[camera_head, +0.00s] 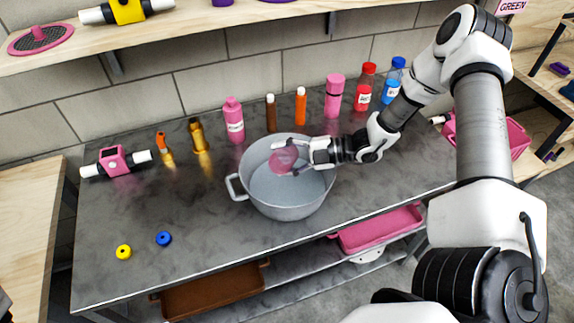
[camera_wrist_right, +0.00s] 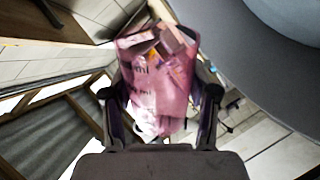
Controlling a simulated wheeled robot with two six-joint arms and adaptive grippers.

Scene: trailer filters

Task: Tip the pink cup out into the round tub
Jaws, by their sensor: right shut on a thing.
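The pink cup (camera_head: 284,158) is translucent and is held over the opening of the round grey metal tub (camera_head: 290,211) on the bench. My right gripper (camera_head: 300,157) comes in from the right and is shut on the cup. In the right wrist view the pink cup (camera_wrist_right: 160,85) sits between the two fingers (camera_wrist_right: 162,105), with dark markings on its wall. It looks tilted in the head view. I cannot tell whether anything is inside it, and I see nothing clearly on the tub's floor. My left gripper is not in view.
Several bottles stand behind the tub, including a pink one (camera_head: 233,120) and a red one (camera_head: 365,88). A pink-and-white filter (camera_head: 116,161) lies at the left. A yellow ring (camera_head: 124,252) and a blue ring (camera_head: 164,239) lie front left. The bench between is clear.

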